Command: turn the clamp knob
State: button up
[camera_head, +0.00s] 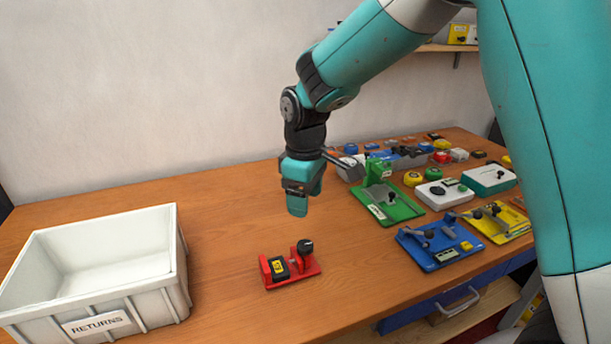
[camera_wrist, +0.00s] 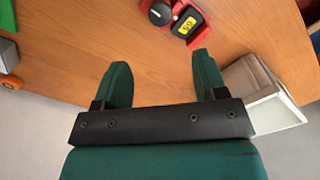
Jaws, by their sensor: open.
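The clamp is a red bench piece (camera_head: 290,273) with a yellow-labelled black block (camera_head: 279,268) in it and a black knob (camera_head: 306,246) at its right end. It stands on the wooden table near the front. In the wrist view the black knob (camera_wrist: 160,13) and the yellow label (camera_wrist: 186,25) show at the top, beyond my fingertips. My gripper (camera_head: 297,205) is above the table, higher than the red clamp and apart from it. In the wrist view its two green fingers (camera_wrist: 165,65) are spread, with nothing between them.
A white bin (camera_head: 183,275) marked RETURNS stands at the left. A green fixture (camera_head: 400,208), a blue fixture (camera_head: 437,262) and a yellow fixture (camera_head: 512,234) lie at the right. Several small items crowd the back right. The table around the red clamp is clear.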

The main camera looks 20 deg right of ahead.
jog(key=shift+r, duration=2.65)
